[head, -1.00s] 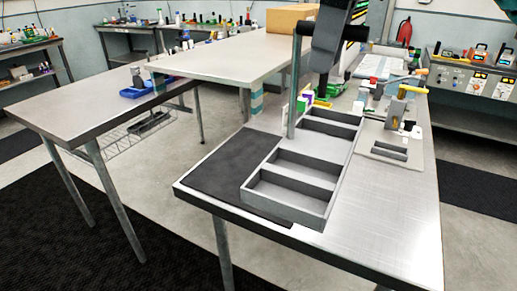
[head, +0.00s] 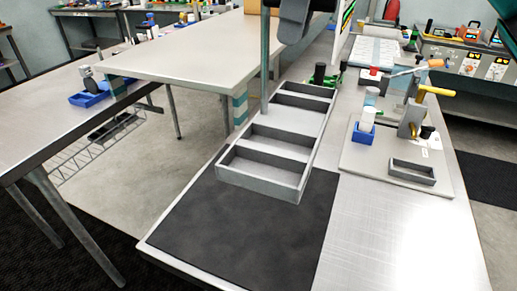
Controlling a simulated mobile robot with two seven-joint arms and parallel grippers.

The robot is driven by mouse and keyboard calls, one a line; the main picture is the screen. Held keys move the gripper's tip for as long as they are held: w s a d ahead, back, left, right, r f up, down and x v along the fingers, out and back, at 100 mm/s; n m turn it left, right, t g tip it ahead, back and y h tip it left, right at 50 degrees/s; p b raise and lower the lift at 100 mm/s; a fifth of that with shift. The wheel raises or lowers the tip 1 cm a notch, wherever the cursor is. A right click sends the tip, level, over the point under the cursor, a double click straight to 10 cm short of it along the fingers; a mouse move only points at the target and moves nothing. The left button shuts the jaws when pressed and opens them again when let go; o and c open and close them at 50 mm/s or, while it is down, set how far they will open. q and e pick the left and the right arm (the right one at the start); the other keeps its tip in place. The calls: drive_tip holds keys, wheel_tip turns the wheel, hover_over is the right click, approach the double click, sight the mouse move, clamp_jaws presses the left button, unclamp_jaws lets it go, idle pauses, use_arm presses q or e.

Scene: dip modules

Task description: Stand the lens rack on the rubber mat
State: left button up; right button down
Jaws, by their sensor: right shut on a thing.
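The lens rack, a long grey tray (head: 258,180) with several open compartments, shows in the head view over the far part of the black rubber mat (head: 245,235). A thin grey post (head: 265,65) rises from its left side to the top edge of the picture. My right gripper (head: 288,14) shows in part at the top edge, beside the post, and is shut on the rack. Its fingertips are not clear. The rack looks level; whether it touches the mat I cannot tell. The near part of the mat is bare. My left gripper is not in view.
To the right, a light board (head: 362,160) carries a small grey tray (head: 411,172), a blue holder with a white cylinder (head: 364,133) and a yellow-handled clamp (head: 412,115). A black cylinder (head: 319,73) stands behind the rack. The table's front right is clear.

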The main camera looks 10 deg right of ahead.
wheel_tip(320, 180, down, 14)
drive_tip(key=shift+s+r+b, duration=0.1)
drive_tip(key=shift+s+b, duration=0.05)
drive_tip(key=shift+b, duration=0.35)
wheel_tip(320, 180, down, 6)
drive_tip(key=shift+r, duration=0.2)
drive_tip(key=shift+f, duration=0.1)
drive_tip(key=c, duration=1.4)
unclamp_jaws()
drive_tip(key=shift+f, duration=0.15)
drive_tip(key=o, duration=0.4)
drive_tip(key=shift+o, duration=0.2)
wheel_tip(320, 180, up, 12)
hover_over(290, 119)
drive_tip(key=d, duration=0.1)
drive_tip(key=shift+s+d+r, duration=0.2)
drive_tip(key=shift+s, duration=0.25)
